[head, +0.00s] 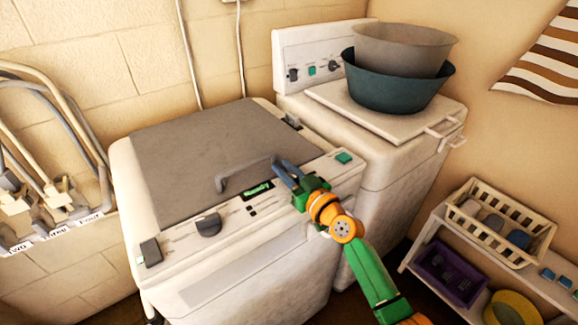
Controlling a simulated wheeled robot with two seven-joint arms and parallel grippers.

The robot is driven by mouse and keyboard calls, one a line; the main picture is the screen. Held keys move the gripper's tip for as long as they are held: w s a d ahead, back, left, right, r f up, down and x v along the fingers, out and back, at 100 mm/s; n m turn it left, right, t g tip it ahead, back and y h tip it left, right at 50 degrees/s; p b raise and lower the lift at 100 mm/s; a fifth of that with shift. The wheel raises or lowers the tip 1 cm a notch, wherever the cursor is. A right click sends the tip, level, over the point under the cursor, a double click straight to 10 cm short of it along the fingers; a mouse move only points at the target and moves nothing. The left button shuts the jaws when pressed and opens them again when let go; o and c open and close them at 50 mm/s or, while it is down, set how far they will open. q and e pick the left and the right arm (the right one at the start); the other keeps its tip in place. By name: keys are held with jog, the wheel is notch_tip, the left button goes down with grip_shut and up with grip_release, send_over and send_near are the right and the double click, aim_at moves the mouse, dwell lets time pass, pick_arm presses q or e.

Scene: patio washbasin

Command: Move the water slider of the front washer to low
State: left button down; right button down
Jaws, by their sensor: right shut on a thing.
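The front washer (255,270) is the nearer pale machine, with a grey lid (200,145) that is down and a grey bar handle (235,176) at its front edge. Its panel carries a dark knob (208,226), a small green-lit display (257,190), a green button (343,157) and a dark block (150,252) at the left end. My right gripper (280,166) is over the panel, right of the display, with its tips close to the handle's right end. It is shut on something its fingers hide. I cannot make out the water slider's setting. My left gripper is not in view.
A second machine (385,160) stands behind to the right with stacked basins (400,95) on it. A shelf with a cream basket (500,222) and a purple bin (450,272) is at the right. Pipes and hoses (55,110) run along the left wall.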

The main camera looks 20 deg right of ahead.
jog(key=shift+f, duration=0.15)
jog(key=c, duration=0.9)
grip_release()
jog(key=shift+a, duration=0.1)
jog(key=shift+c, duration=0.2)
jog(key=shift+o, duration=0.9)
jog(key=shift+a, duration=0.2)
jog(key=shift+s+d, duration=0.2)
jog(key=shift+s, duration=0.05)
jog(key=v, duration=0.6)
jog(key=shift+s+d, duration=0.1)
jog(key=shift+s, duration=0.2)
